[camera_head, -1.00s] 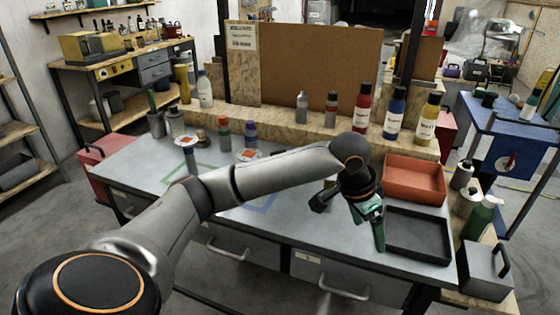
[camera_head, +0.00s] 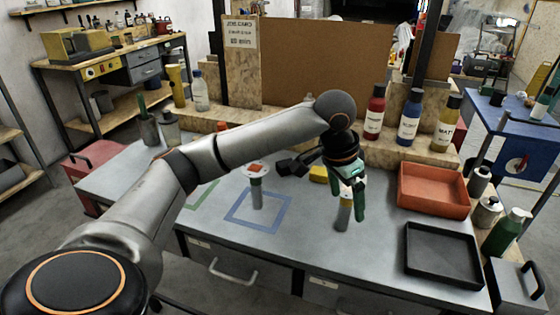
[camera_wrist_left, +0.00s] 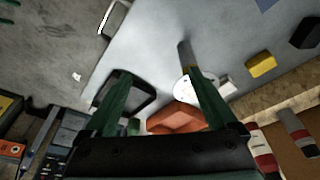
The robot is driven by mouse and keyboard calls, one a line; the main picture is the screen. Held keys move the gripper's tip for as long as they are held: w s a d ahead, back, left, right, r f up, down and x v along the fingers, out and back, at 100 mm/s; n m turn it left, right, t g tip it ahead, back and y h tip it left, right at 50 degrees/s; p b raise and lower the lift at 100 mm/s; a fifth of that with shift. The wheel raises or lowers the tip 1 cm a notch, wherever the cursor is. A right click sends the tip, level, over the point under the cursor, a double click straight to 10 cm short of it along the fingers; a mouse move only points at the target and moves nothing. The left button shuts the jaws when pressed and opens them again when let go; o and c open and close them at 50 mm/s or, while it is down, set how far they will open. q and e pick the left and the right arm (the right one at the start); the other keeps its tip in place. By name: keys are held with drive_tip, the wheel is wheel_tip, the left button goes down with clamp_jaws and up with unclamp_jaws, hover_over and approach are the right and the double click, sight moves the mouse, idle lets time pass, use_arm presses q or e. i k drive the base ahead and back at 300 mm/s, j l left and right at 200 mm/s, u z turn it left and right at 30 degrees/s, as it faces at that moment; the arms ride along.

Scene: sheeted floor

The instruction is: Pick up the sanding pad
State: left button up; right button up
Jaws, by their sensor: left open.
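A small yellow block (camera_head: 318,173), which looks most like the sanding pad, lies on the grey workbench (camera_head: 290,258), partly behind my left arm. It also shows in the wrist view (camera_wrist_left: 262,64), off to the right of the fingers. My left gripper (camera_head: 350,205) is open and points down above the bench, right of the yellow block and nearer me. My right gripper is out of view.
A red tray (camera_head: 434,204) and a black tray (camera_head: 410,265) stand to the right. Several bottles, one of them blue (camera_head: 409,120), line the back ledge. A dark block (camera_wrist_left: 305,32) lies beyond the yellow one.

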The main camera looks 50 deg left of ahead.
sight(282, 167)
drive_tip(key=i+j, duration=0.1)
drive_tip(key=j, duration=0.7)
drive_tip(key=i+j, duration=0.15)
drive_tip(key=j, duration=0.25)
drive_tip(key=i+j, duration=0.1)
drive_tip(key=j, duration=0.3)
